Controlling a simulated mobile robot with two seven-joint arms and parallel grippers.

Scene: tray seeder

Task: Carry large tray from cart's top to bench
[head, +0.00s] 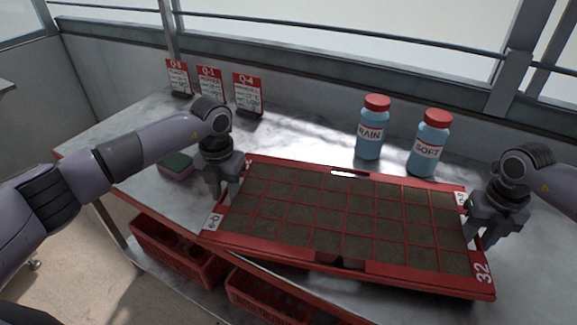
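The large tray (345,259) is red-rimmed and filled with dark soil, divided by a red grid into many cells. It is over the grey bench top (130,138), roughly level; I cannot tell whether it rests on the bench or hangs just above it. My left gripper (224,196) is at the tray's left end, its fingers astride the rim and appearing shut on it. My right gripper (480,240) is at the tray's right end in the same way. The fingertips are partly hidden. The cart is not identifiable in this view.
Two blue bottles with red caps, RAIN (369,140) and SOFT (428,152), stand just behind the tray. Several red-and-white label cards (247,96) stand at the back left. A green and pink sponge (176,166) lies left of my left gripper. Red crates (175,252) sit below the bench.

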